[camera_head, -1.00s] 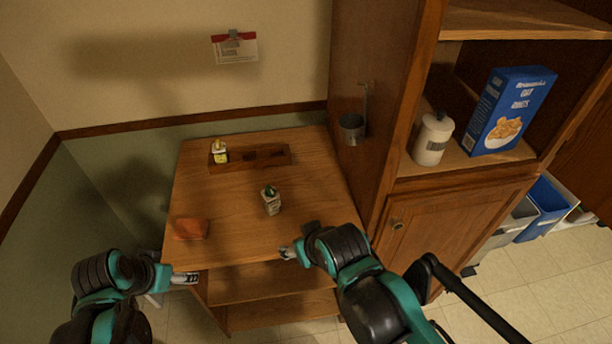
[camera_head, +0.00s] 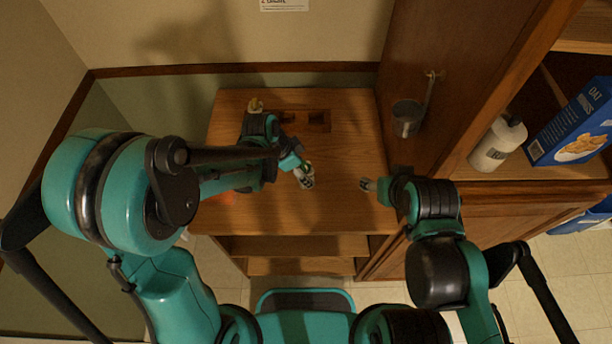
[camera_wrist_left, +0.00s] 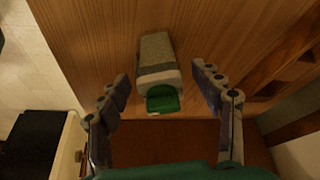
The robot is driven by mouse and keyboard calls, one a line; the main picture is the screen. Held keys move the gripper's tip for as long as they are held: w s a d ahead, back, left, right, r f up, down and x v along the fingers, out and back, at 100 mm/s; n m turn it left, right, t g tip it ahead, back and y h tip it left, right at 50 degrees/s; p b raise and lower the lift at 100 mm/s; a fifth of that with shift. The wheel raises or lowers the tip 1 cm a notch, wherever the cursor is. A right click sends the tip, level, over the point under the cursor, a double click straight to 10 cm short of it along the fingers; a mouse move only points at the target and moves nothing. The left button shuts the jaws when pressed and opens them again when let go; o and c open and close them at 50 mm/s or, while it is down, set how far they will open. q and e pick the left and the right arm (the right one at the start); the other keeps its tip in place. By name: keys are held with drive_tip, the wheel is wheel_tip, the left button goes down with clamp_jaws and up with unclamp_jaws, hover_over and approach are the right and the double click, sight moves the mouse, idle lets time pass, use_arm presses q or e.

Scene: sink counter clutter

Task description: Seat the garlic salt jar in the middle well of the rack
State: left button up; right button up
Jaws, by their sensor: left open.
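In the head view my left gripper (camera_head: 301,175) is at the jar (camera_head: 309,168), which is mostly hidden. The wooden rack (camera_head: 304,128) is at the table's back. A yellow-capped bottle (camera_head: 255,104) is in its left well; the middle and right wells look empty. My right gripper (camera_head: 368,184) is at the table's right; its fingers are too small to judge.
An orange item (camera_head: 222,197) lies at the table's left, partly behind my left arm. A tall cabinet (camera_head: 440,90) with a hanging metal cup (camera_head: 407,118) borders the right side. A white bottle (camera_head: 497,145) and blue cereal box (camera_head: 575,130) stand on its shelf. The table's right middle is clear.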

use_arm(q)
drive_tip(key=shift+x, duration=0.85)
drive_tip(key=c, duration=1.4)
drive_tip(key=shift+o, duration=0.2)
